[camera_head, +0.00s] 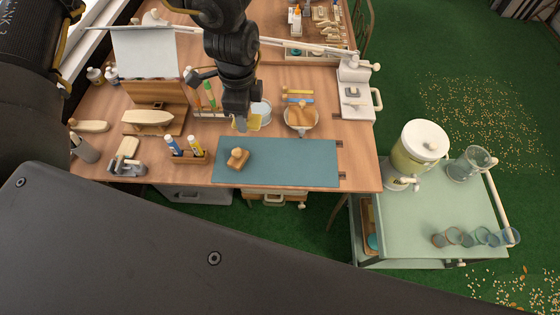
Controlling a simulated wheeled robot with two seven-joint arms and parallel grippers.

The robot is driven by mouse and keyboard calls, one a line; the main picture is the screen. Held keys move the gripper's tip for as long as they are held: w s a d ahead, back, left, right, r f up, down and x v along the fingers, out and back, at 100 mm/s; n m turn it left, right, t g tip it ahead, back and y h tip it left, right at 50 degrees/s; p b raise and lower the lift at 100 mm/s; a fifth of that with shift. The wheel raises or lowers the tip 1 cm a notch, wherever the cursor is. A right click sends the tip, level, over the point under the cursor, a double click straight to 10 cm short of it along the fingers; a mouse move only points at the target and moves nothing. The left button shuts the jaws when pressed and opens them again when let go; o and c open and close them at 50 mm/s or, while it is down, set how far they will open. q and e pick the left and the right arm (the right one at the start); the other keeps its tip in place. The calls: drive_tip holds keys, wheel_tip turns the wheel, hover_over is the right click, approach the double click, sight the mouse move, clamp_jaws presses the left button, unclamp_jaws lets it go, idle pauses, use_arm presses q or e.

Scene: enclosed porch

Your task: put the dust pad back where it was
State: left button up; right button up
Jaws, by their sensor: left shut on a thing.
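My left gripper (241,121) points down over the wooden workbench (358,148), just behind the blue-grey mat (300,162). My right gripper is not in view.
A small wooden block with a knob (237,158) sits on the mat's left part. A bottle rack (192,157) stands left of it, and a bowl (301,118) stands behind the mat. The mat's right part is clear. A green cart (440,215) stands at right.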

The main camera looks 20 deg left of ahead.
use_arm(q)
drive_tip(key=s+d+f+m+b, duration=0.3)
drive_tip(key=s+d+f+m, duration=0.15)
drive_tip(key=m, duration=0.85)
drive_tip(key=s+d+f+m+b, duration=0.35)
drive_tip(key=s+f+m, duration=0.2)
drive_tip(key=m, duration=0.75)
drive_tip(key=p, duration=0.4)
hover_over(283, 162)
drive_tip(key=f, duration=0.9)
drive_tip(key=shift+s, duration=0.3)
drive_tip(key=shift+w+a+f, duration=0.1)
drive_tip(key=shift+w+f, duration=0.2)
drive_tip(key=shift+f, duration=0.1)
wheel_tip(283, 162, down, 3)
drive_tip(key=shift+w+f, duration=0.1)
drive_tip(key=shift+f, duration=0.1)
